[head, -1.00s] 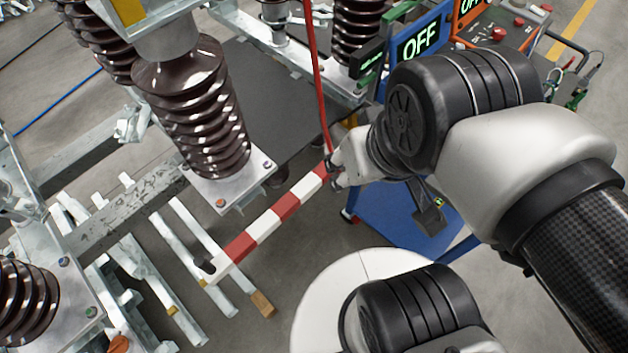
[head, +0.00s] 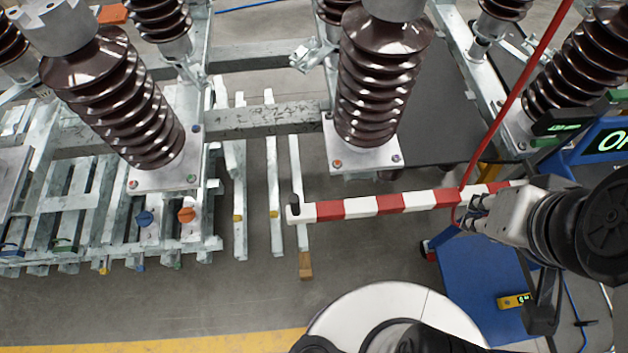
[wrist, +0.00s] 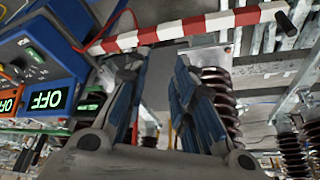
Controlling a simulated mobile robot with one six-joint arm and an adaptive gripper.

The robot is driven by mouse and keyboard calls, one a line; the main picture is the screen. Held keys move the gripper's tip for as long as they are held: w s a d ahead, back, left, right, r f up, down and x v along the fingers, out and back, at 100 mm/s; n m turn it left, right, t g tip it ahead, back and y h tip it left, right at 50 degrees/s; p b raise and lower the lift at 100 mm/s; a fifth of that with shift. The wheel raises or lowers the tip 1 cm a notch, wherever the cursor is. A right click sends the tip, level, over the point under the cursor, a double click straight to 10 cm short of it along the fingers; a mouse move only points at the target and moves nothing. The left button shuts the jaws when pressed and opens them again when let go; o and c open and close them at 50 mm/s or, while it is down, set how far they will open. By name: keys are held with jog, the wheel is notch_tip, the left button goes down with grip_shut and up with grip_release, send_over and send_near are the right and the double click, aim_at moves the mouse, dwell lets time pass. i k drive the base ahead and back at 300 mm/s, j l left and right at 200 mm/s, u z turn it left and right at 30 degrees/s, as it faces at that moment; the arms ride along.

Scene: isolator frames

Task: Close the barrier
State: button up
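The barrier is a red-and-white striped bar (head: 390,203) that runs nearly level across the head view. Its left end, with a small dark fitting, lies over the pale metal rails; its right end runs behind my wrist. My gripper (head: 472,212) is just below the bar near that right end. In the wrist view my gripper (wrist: 156,66) has its two blue-grey fingers apart with a clear gap between them. The bar (wrist: 190,27) crosses beyond the fingertips there, not between them. I cannot tell whether a finger touches it.
Brown ribbed insulators (head: 378,80) on metal frames stand behind the bar. A red cable (head: 515,95) drops beside my gripper. A blue panel with a lit OFF sign (wrist: 45,99) is close by. A blue plate (head: 480,275) lies below.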

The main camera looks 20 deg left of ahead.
aim_at(297, 213)
jog(key=j+u, duration=0.15)
jog(key=u, duration=0.25)
jog(key=j+u, duration=0.1)
jog(key=u, duration=0.3)
jog(key=j+u, duration=0.1)
jog(key=u, duration=0.3)
jog(key=i+u, duration=0.1)
jog(key=u, duration=0.3)
